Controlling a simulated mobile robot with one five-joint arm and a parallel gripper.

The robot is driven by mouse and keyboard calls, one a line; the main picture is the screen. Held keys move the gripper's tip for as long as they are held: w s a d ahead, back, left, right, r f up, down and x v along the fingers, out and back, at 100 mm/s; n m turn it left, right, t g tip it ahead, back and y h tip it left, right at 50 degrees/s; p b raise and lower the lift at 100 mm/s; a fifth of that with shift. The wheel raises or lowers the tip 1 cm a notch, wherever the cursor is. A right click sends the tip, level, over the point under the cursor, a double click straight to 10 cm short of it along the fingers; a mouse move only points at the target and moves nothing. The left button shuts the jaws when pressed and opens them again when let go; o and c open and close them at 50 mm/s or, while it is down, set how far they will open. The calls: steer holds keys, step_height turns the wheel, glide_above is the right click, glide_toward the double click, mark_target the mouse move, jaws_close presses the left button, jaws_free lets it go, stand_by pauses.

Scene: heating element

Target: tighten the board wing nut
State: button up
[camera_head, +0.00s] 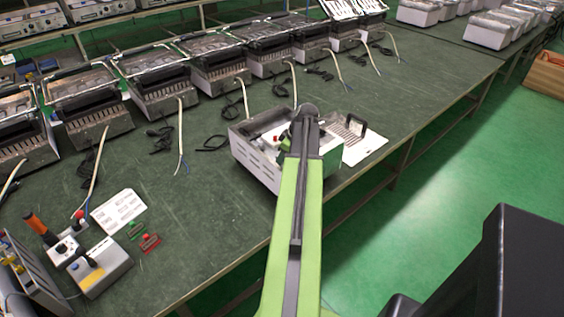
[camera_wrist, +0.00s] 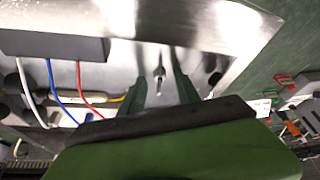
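The open metal housing (camera_head: 250,158) stands on the green bench under the end of my arm. In the wrist view its bare metal inside (camera_wrist: 215,30) fills the upper part. A small metal piece (camera_wrist: 160,73), perhaps the wing nut on its stud, stands out from that metal. My gripper (camera_wrist: 161,82) has its two green fingers apart, one on each side of this piece. I see no clear contact, and the fingers look empty. In the head view my arm hides the fingertips.
A perforated panel with a black handle (camera_head: 353,128) lies right of the housing. A row of similar units (camera_head: 160,82) with loose cables lines the back. Control boxes (camera_head: 100,268) and a white label sheet (camera_head: 118,210) are at the lower left. The bench middle is mostly clear.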

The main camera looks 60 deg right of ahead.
jaws_close()
steer(key=shift+a+m+h, duration=0.15)
steer(key=shift+m+h, duration=0.15)
steer(key=shift+m, duration=0.9)
jaws_free()
